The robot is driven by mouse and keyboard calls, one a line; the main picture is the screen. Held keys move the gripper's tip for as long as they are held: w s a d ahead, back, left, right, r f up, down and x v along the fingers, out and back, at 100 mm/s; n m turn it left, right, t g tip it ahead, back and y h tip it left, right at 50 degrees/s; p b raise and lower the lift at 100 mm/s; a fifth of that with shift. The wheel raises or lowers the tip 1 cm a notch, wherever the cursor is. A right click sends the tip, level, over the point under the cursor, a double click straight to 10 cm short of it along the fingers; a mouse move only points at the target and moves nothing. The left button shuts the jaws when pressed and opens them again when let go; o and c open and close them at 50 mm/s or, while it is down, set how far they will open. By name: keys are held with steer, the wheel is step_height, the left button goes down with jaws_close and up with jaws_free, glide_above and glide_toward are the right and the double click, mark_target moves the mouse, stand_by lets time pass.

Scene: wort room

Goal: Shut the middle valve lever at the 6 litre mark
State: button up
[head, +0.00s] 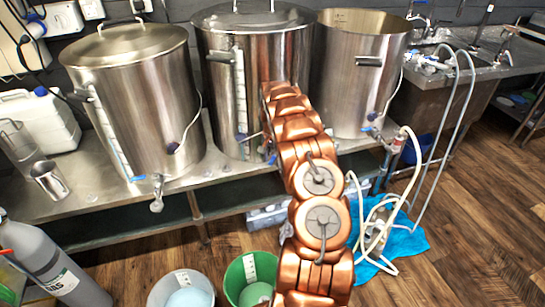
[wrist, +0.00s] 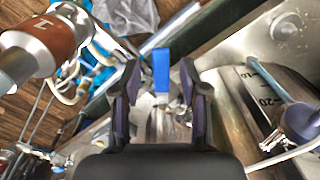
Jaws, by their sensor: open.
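The middle steel pot (head: 225,60) stands on the metal bench, with a graduated strip and sight tube (head: 240,95) on its front. Its valve is mostly hidden behind my copper arm in the head view. In the wrist view, a blue valve lever (wrist: 161,70) stands upright between the two fingers of my gripper (wrist: 160,82). The gripper is open, with a finger on each side of the lever and gaps visible. A scale with a "20" mark (wrist: 268,101) and a bluish tube (wrist: 262,78) show at the right. I cannot read the liquid level.
A lidded pot (head: 130,95) stands left and an open pot (head: 345,90) right. Below are a white bucket (head: 182,290) and a green bucket (head: 236,280). White hoses (head: 412,185) hang at right over a blue cloth (head: 405,242). A brown-and-white fitting (wrist: 50,42) is upper left in the wrist view.

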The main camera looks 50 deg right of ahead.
steer(key=shift+c, duration=0.2)
jaws_close()
stand_by(0.4)
